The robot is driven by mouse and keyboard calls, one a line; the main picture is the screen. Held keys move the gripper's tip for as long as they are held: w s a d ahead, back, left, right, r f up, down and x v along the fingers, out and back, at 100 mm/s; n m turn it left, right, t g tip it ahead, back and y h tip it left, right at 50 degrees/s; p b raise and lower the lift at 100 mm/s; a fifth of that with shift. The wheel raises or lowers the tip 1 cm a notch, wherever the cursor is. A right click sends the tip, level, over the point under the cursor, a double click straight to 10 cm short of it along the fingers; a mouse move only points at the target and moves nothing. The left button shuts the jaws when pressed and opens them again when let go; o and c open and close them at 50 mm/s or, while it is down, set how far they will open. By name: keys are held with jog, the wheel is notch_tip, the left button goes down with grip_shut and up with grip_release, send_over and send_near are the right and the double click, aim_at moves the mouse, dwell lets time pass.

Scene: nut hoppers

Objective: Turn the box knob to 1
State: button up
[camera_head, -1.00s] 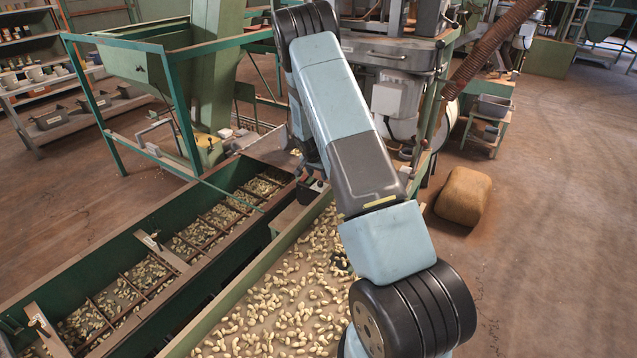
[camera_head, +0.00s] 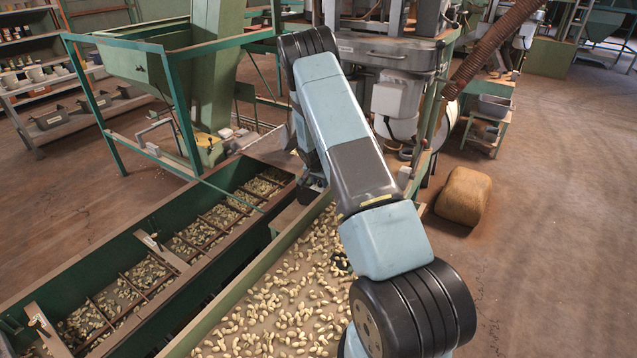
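No box knob can be made out in the head view. A pale grey box (camera_head: 396,97) is fixed to the machine behind my arm, but I see no knob or number on it. A small yellow box-like housing (camera_head: 209,149) stands at the foot of the green hopper. My arm crosses the middle of the view and bends back at the top. Its far end drops behind the upper link, where only dark parts show beside the troughs. My gripper's fingers are hidden, so whether it is open or shut does not show.
A green trough (camera_head: 185,285) with crossbars and nuts runs along the left. A wider tray of nuts (camera_head: 225,300) lies beside it, under my arm. The green hopper (camera_head: 150,55) stands behind. A brown sack (camera_head: 464,195) rests on the floor at right, with open floor beyond.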

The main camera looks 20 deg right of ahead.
grip_shut()
jog(key=shift+s+d, duration=0.1)
jog(key=shift+n, duration=0.7)
jog(key=shift+o, duration=1.7)
grip_release()
jog(key=shift+r, duration=0.1)
jog(key=v, duration=1.3)
jog(key=shift+s+r, duration=0.2)
jog(key=shift+s, duration=0.1)
jog(key=shift+d, duration=0.1)
